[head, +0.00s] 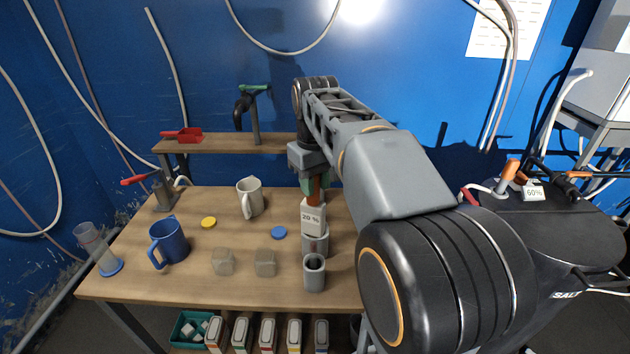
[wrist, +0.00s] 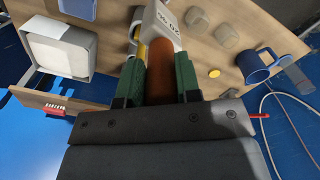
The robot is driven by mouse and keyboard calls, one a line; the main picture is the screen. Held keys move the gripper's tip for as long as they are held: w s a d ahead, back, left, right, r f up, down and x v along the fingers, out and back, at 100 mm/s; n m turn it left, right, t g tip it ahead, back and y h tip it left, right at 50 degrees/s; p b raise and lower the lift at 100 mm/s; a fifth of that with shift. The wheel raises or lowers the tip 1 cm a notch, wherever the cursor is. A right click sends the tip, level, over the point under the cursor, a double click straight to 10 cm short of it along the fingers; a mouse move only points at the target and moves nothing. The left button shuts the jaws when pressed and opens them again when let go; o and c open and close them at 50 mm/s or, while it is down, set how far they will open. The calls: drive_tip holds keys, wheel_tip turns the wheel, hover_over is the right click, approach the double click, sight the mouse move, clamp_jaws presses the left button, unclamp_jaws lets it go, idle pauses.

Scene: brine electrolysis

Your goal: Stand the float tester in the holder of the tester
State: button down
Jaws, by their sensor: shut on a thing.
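The float tester, with an orange-brown handle and a white body marked "20 %" (head: 312,218), is upright in my gripper (head: 314,185). In the wrist view, the green fingers of my gripper (wrist: 160,68) are shut on its handle (wrist: 168,82), and its white body (wrist: 163,22) points away from me. A grey holder-like cup (head: 315,245) is directly below the white body in the head view. I cannot tell whether the tester's lower end is inside it or above it. A second grey open cup (head: 314,275) stands just in front of it.
On the wooden table (head: 190,285) are two grey blocks (head: 223,262), a blue mug (head: 169,240), a pale jug (head: 249,198), yellow and blue discs (head: 279,232) and a tilted-looking clear cylinder (head: 95,246). A shelf (head: 225,144) runs behind. A dark tank with a "60%" tag (head: 534,192) is at right.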

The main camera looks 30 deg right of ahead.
drive_tip(key=c, duration=0.7)
unclamp_jaws()
drive_tip(key=shift+c, duration=0.2)
wheel_tip(320, 180, up, 14)
drive_tip(key=p, duration=0.2)
drive_tip(key=shift+f, duration=0.1)
